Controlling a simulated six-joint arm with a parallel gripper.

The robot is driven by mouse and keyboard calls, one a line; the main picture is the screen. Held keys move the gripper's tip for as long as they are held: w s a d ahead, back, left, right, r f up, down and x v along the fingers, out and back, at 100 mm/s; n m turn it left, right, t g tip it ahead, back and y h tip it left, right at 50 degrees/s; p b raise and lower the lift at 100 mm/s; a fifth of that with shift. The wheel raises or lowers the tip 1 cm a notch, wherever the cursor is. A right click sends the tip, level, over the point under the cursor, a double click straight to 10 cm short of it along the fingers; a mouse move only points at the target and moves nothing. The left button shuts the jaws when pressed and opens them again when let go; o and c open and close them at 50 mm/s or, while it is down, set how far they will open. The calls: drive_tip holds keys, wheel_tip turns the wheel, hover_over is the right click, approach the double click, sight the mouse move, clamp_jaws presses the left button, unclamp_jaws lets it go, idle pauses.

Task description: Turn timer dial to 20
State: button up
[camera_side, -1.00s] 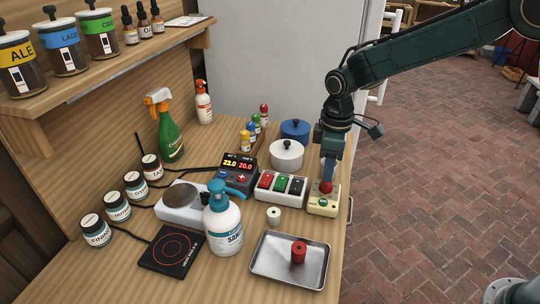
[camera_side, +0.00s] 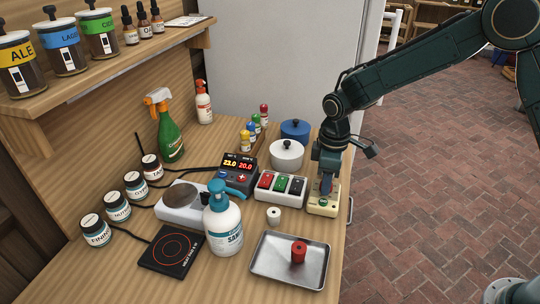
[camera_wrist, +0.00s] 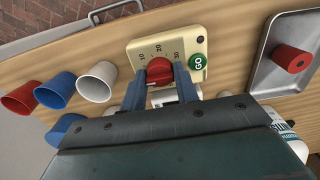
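The timer is a cream box (camera_wrist: 194,45) with a red dial (camera_wrist: 158,71), a green GO button (camera_wrist: 197,62) and the printed marks 10, 20 and 30. In the side view the timer (camera_side: 322,210) stands at the right edge of the wooden counter. My gripper (camera_wrist: 158,76) points down at the dial, with one finger on each side of it. I cannot tell whether the fingers press on it. In the side view my gripper (camera_side: 326,190) hides the dial. The dial's pointer setting cannot be read.
A switch box (camera_side: 280,186) with red, green and black switches is just left of the timer. A metal tray (camera_side: 268,268) holding a red cylinder (camera_side: 298,252) is in front, near a small white cylinder (camera_side: 273,215).

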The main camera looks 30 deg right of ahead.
drive_tip(key=shift+m, duration=0.4)
drive_tip(key=m, duration=1)
drive_tip(key=shift+m, duration=0.3)
drive_tip(key=m, duration=0.4)
drive_tip(key=shift+m, duration=0.3)
drive_tip(key=shift+w+m, duration=0.1)
drive_tip(key=shift+m, duration=1.8)
drive_tip(key=shift+r, duration=0.1)
drive_tip(key=o, duration=0.7)
